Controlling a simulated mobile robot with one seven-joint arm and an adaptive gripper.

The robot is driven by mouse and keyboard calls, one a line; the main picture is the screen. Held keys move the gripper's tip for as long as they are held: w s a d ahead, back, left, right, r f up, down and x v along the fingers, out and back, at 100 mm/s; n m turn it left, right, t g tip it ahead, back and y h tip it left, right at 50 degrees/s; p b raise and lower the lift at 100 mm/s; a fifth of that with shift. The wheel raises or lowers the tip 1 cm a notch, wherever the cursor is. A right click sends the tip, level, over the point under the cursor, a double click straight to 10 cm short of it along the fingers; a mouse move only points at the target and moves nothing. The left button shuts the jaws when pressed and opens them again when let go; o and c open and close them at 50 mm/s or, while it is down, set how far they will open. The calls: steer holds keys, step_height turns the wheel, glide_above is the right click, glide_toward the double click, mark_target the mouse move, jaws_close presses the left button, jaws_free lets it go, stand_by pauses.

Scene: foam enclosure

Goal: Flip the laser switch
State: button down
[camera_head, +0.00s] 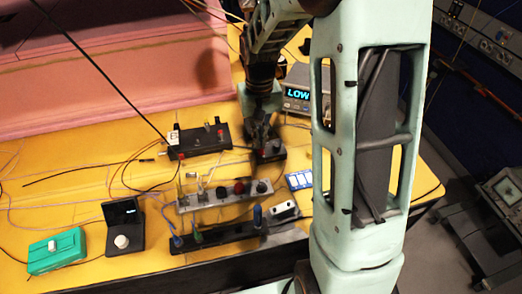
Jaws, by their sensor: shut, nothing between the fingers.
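My gripper (260,132) points down at the back middle of the yellow table, shut and empty. It is directly over a small black box (271,152) with a reddish part on it. The fingertips are dark against the box, and I cannot tell whether they touch it. No label shows, so I cannot tell for certain which part is the laser switch. A longer black box (199,140) with small red and pale parts on top lies to the left of the gripper.
A grey bar (223,195) with knobs, a black strip (216,237) with blue and green plugs, a black box with a white knob (123,238) and a green box (56,251) stand nearer. A lit display (297,97) is behind. Loose wires cross the yellow table (70,215). Pink foam (100,85) walls the back left.

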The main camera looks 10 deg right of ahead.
steer(key=shift+f+b, duration=0.4)
steer(key=shift+f, duration=0.15)
steer(key=shift+r+p, duration=2.6)
steer(key=shift+r, duration=0.95)
